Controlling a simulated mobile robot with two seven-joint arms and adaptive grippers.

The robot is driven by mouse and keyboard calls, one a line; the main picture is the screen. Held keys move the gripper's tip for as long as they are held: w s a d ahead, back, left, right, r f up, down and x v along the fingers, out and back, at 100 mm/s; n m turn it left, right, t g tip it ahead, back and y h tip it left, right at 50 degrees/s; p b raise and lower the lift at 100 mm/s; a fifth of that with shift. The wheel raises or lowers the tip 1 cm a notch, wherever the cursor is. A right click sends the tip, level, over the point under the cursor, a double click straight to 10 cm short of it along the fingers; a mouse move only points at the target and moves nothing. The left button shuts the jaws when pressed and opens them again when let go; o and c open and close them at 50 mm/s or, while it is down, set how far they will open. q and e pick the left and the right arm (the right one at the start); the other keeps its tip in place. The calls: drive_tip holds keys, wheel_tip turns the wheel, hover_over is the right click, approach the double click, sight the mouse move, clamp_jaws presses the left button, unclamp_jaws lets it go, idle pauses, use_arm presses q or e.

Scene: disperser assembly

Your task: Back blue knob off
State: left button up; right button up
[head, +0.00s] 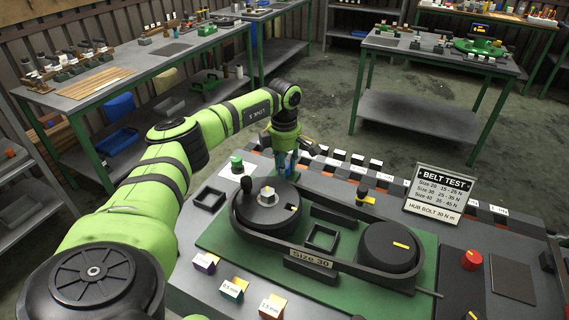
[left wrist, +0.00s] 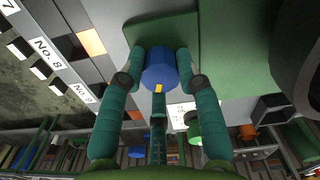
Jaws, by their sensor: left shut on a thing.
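In the head view, my left gripper points down behind the large black pulley (head: 266,222), at the back edge of the green base (head: 225,240). The knob is mostly hidden there by fingers. I cannot tell whether it is still seated. My right gripper is not in view.
A second black pulley (head: 388,248) with a yellow mark stands at right, with a belt around both. A green knob (head: 236,162) stands left of my gripper. A belt test sign (head: 440,190) stands at the back right. Small labelled boxes (head: 233,289) line the front.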

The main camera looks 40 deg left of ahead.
use_arm(q)
drive_tip(key=n+p, duration=0.1)
drive_tip(key=n, duration=0.4)
drive_tip(key=shift+s+a+n, duration=0.1)
drive_tip(key=shift+n, duration=0.2)
drive_tip(key=n+p, duration=0.1)
drive_tip(key=n, duration=0.3)
drive_tip(key=n+p, duration=0.2)
drive_tip(key=n, duration=0.3)
drive_tip(key=shift+s+f+n, duration=0.1)
drive_tip(key=shift+n, duration=0.3)
drive_tip(key=n+p, duration=0.1)
drive_tip(key=n, duration=0.3)
drive_tip(key=shift+d, duration=0.2)
drive_tip(key=shift+f+n, duration=0.1)
drive_tip(key=shift+n, duration=0.3)
drive_tip(key=o, duration=1.1)
drive_tip(key=shift+o, duration=0.2)
drive_tip(key=shift+r, duration=0.2)
